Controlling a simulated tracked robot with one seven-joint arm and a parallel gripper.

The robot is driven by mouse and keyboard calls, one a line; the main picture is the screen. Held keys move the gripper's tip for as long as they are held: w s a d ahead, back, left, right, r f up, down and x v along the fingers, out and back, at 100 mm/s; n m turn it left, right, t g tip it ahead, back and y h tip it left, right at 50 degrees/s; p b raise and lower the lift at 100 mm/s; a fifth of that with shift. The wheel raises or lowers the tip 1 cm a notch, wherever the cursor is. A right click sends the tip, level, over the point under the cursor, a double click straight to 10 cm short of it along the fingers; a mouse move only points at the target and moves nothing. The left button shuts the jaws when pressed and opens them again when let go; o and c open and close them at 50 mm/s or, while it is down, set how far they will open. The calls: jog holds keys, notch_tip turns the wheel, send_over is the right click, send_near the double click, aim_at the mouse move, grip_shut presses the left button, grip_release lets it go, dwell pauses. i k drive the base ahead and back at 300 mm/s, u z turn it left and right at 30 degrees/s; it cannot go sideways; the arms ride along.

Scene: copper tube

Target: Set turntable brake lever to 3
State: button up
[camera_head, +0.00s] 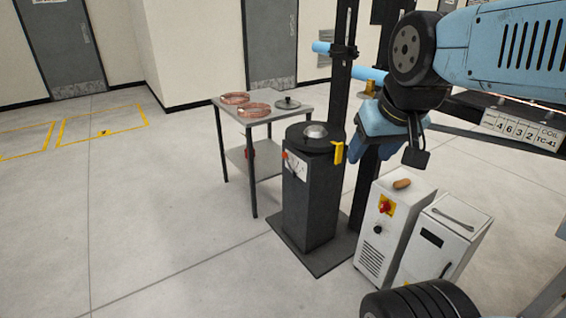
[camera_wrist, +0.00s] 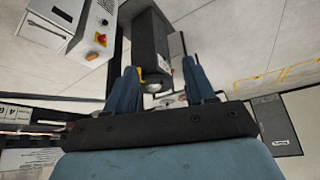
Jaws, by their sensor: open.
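The turntable (camera_head: 315,138) is a dark round plate with a silver hub on a dark pedestal. A white scale plate (camera_head: 297,166) with a small red part at its upper left is on the pedestal's front. A yellow piece (camera_head: 338,153) stands at the turntable's right edge. I cannot tell for certain which part is the brake lever, nor read its setting. My gripper (camera_head: 372,125) is to the right of the turntable and above it in the head view, apart from it. In the wrist view my gripper (camera_wrist: 159,70) is open and empty, with the pedestal (camera_wrist: 150,40) showing beyond its fingers.
A small table (camera_head: 262,118) with copper coils (camera_head: 253,109) stands left of the pedestal. A dark upright post (camera_head: 343,70) with a blue tube rises behind. White cabinets (camera_head: 395,225) stand at the right front. The floor at left is clear.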

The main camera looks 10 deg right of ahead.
aim_at(284, 154)
jog(key=z, duration=0.5)
jog(key=i, duration=1.1)
jog(key=u, duration=0.15)
